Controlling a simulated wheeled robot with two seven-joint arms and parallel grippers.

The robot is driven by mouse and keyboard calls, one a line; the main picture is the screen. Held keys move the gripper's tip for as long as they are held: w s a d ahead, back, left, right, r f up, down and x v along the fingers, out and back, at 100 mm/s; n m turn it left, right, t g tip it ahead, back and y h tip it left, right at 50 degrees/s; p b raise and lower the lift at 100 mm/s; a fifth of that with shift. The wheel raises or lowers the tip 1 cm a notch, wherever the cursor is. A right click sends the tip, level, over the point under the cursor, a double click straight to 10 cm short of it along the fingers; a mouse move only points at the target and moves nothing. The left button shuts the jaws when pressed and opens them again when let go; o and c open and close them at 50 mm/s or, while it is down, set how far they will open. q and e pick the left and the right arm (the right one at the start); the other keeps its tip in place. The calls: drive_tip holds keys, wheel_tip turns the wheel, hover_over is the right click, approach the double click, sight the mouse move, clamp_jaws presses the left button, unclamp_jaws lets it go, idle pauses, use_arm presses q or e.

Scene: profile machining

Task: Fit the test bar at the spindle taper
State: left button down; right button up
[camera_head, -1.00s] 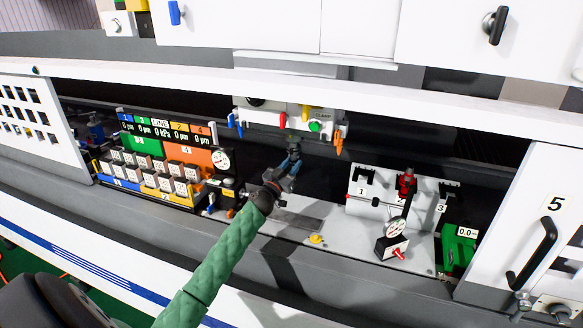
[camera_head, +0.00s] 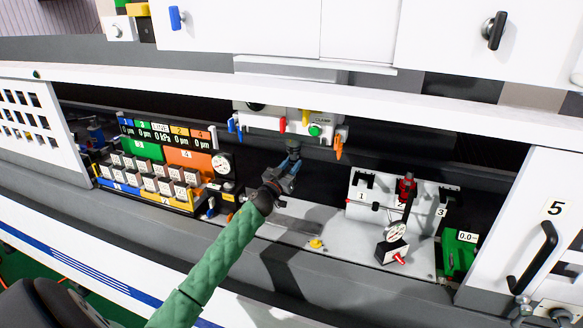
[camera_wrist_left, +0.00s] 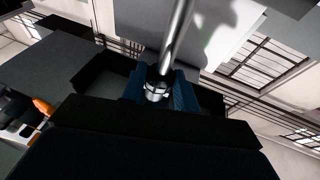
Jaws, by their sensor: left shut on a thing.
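My left gripper (camera_head: 290,165) is raised above the machine bed, below the spindle housing (camera_head: 290,122) with its clamp panel. In the left wrist view the blue fingers (camera_wrist_left: 160,95) are shut around the shiny metal test bar (camera_wrist_left: 179,38), which extends away from the hand towards a pale surface. In the head view the bar looks small and dark above the fingers, close under the housing; I cannot tell whether it touches the taper. The taper opening itself is hidden. My right gripper is out of view.
A rack of labelled blocks (camera_head: 155,180) stands to the left. A white fixture (camera_head: 370,196) numbered 1 to 3, a dial gauge (camera_head: 396,232) and a green box (camera_head: 459,252) are to the right. A white door marked 5 (camera_head: 524,220) is at far right. Bare plate (camera_head: 335,245) lies between.

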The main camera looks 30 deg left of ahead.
use_arm(q)
drive_tip(key=shift+r, duration=0.65)
drive_tip(key=c, duration=1)
unclamp_jaws()
drive_tip(key=shift+o, duration=0.2)
drive_tip(key=shift+f, duration=0.15)
